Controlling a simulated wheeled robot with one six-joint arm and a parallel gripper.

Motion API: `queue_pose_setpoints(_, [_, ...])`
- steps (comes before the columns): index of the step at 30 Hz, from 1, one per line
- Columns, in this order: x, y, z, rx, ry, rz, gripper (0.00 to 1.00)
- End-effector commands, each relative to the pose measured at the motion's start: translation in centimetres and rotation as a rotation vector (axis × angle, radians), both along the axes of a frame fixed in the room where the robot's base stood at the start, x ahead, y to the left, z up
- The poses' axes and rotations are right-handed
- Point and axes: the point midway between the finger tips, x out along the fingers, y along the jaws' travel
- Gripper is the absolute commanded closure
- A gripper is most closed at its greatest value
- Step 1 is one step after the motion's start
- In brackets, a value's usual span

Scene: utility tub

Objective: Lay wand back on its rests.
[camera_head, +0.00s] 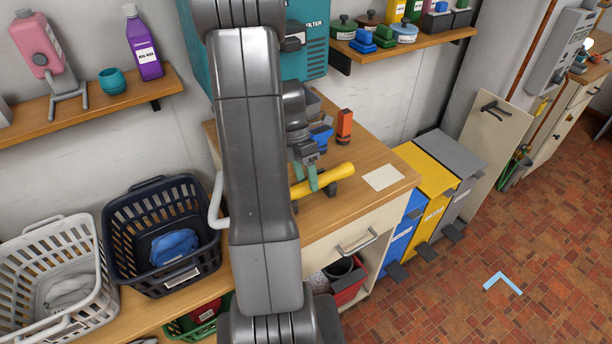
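A yellow wand (335,177) is at the counter's front part, beside my arm. Its right end is in plain view; its left end is partly hidden by my arm. Dark supports (331,189) show under and beside it, and I cannot tell whether it rests fully on them. My gripper (306,177) points down at the wand's left part, with its green fingers at the wand. One finger overlaps the wand in the picture. I cannot tell whether they are closed on it or only around it.
An orange bottle (344,125) and a blue item (321,136) stand behind the wand. A white card (383,177) lies to its right on the wooden counter (366,205). A dark basket (150,219) and a white basket (34,250) stand left. Recycling bins (430,212) stand right.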

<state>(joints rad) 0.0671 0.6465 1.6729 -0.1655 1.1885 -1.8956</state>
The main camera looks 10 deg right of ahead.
Motion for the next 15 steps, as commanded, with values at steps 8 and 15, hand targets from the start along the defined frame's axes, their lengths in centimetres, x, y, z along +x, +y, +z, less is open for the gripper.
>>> queue_pose_setpoints(8, [0.2,0.1,0.3,0.0,-0.001,0.0,0.45])
queue_pose_setpoints(15, [1.7,0.6,4.0,-0.001,-0.006,0.001,0.45])
